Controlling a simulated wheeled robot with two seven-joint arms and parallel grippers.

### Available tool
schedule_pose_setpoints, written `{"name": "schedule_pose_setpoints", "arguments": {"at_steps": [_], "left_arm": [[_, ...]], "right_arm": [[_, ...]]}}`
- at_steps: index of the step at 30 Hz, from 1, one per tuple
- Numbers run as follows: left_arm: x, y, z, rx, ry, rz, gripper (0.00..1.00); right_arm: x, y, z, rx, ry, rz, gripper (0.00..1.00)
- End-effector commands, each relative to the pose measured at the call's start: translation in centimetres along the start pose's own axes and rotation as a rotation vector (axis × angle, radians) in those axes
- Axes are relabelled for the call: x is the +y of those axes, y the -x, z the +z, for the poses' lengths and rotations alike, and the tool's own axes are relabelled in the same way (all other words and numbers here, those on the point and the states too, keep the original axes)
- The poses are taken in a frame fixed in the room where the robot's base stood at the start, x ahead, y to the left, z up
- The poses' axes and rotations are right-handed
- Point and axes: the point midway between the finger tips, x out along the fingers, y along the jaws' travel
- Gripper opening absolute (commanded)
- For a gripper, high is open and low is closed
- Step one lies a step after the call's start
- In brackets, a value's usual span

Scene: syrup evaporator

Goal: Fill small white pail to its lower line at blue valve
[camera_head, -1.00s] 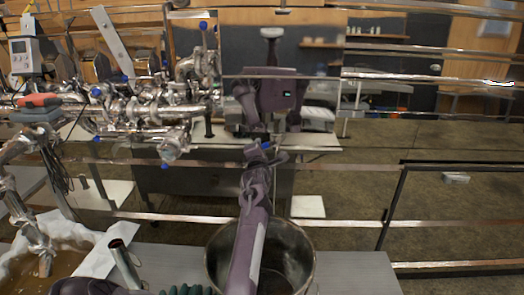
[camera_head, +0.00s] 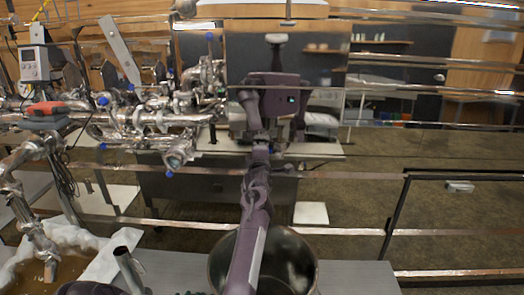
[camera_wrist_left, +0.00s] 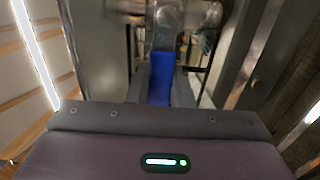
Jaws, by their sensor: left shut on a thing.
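My left gripper (camera_wrist_left: 160,98) is shut on a blue handle (camera_wrist_left: 162,72), which stands upright between its dark fingers in the left wrist view. A metal pipe lies just beyond the handle. In the head view a purple arm of mine reaches up from the bottom middle to a purple hand with a green light; its fingertips are hidden there. Several small blue valve handles show on the steel pipework (camera_head: 140,118) at the left. I cannot make out a small white pail or its lower line in either view. My right gripper is not in view.
A large dark metal bucket (camera_head: 290,262) stands at the bottom middle, partly behind my arm. A pan of brown liquid (camera_head: 62,272) is at the lower left. Metal rails (camera_head: 350,228) cross the view. The floor (camera_head: 400,150) at the right is mostly clear.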

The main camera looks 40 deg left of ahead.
Motion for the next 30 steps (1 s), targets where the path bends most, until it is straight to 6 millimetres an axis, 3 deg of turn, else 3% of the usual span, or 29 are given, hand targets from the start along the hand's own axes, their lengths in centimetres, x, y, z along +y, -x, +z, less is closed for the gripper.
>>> {"name": "schedule_pose_setpoints", "arguments": {"at_steps": [7, 8, 12, 23, 30], "left_arm": [[-0.1, 0.0, 0.1, -0.002, -0.005, -0.001, 0.0], [-0.1, 0.0, 0.1, -0.002, -0.005, -0.001, 0.22], [-0.1, 0.0, 0.0, -0.001, -0.003, -0.001, 0.41], [-0.1, 0.3, 0.1, -0.001, -0.001, 0.0, 0.42], [-0.4, 3.4, 0.1, -0.003, -0.001, -0.002, 0.42]], "right_arm": [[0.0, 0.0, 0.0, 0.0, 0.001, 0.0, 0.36], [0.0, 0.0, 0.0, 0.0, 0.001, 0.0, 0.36], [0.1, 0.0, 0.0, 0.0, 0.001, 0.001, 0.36], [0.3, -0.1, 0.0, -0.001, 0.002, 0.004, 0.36], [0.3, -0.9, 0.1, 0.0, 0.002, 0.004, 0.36]]}}
